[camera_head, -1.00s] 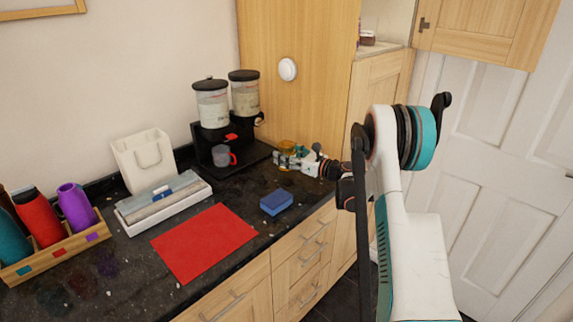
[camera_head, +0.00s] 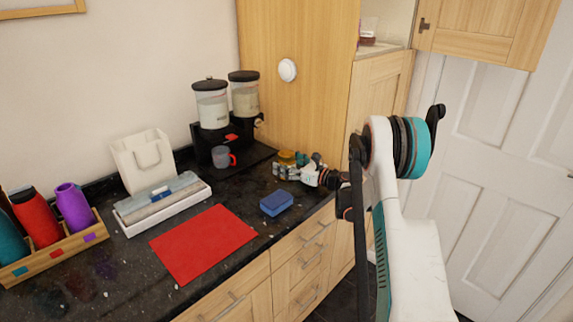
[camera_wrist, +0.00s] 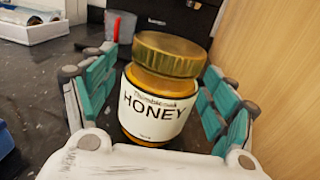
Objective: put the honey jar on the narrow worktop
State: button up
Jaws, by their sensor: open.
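The honey jar (camera_head: 287,156) has a gold lid and a white HONEY label. It is on the dark granite counter near its right end, by the tall wooden panel. In the wrist view the honey jar (camera_wrist: 158,95) is between the teal fingers of my gripper (camera_wrist: 160,65). The fingers are spread, with a visible gap on the right side. In the head view my gripper (camera_head: 288,170) reaches in from the right and hides the jar's lower part. Which surface is the narrow worktop I cannot tell; a pale ledge (camera_head: 385,47) tops the cabinet at the right.
A black dispenser stand (camera_head: 205,150) and a grey cup with a red handle (camera_head: 222,157) stand behind and left of the jar. A blue block (camera_head: 276,203) lies in front, beside a red mat (camera_head: 203,243). The wooden panel (camera_head: 300,105) rises close behind.

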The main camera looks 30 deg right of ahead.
jog(key=shift+r, duration=0.25)
jog(key=p+v, duration=0.2)
jog(key=v, duration=1)
jog(key=shift+p, duration=0.35)
